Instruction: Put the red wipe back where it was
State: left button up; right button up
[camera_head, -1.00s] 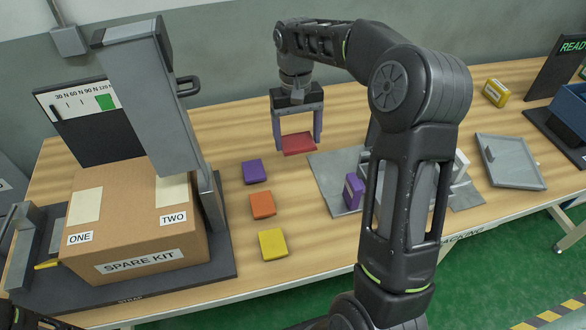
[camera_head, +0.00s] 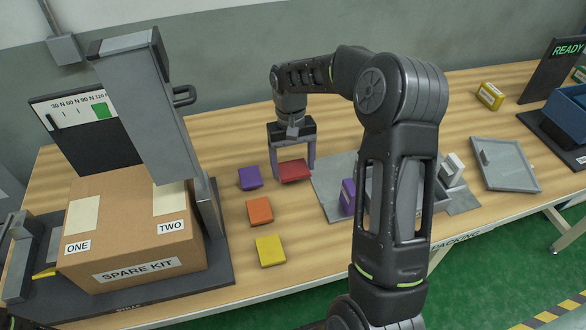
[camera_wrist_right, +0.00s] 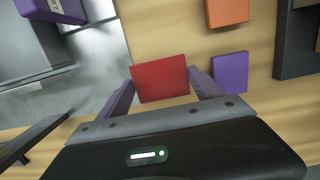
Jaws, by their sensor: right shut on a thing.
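The red wipe (camera_head: 295,171) is a flat red block between the fingers of my right gripper (camera_head: 295,174), which is shut on it. In the right wrist view the red wipe (camera_wrist_right: 160,78) sits between the two purple-grey fingertips (camera_wrist_right: 161,80). It is beside the purple wipe (camera_head: 249,177), with a gap between them. I cannot tell whether it touches the table. The orange wipe (camera_head: 260,210) and yellow wipe (camera_head: 271,250) lie nearer me in a row with the purple one. My left gripper is not in view.
A cardboard box (camera_head: 135,215) labelled SPARE KIT stands under a grey press (camera_head: 148,110) at left. A grey plate (camera_head: 325,180) with a purple block (camera_head: 347,197) lies right of the red wipe. A grey tray (camera_head: 505,165) and yellow block (camera_head: 490,95) are further right.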

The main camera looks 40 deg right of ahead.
aim_at(292, 163)
jog(key=shift+f, duration=1.2)
jog(key=shift+f, duration=0.1)
jog(key=o, duration=1.3)
jog(key=r, duration=0.4)
jog(key=w+r, duration=0.1)
jog(key=r, duration=0.3)
jog(key=r+b, duration=0.1)
jog(key=r, duration=0.3)
jog(key=shift+w+d+r, duration=0.1)
jog(key=shift+w+d, duration=0.1)
jog(key=shift+d, duration=0.05)
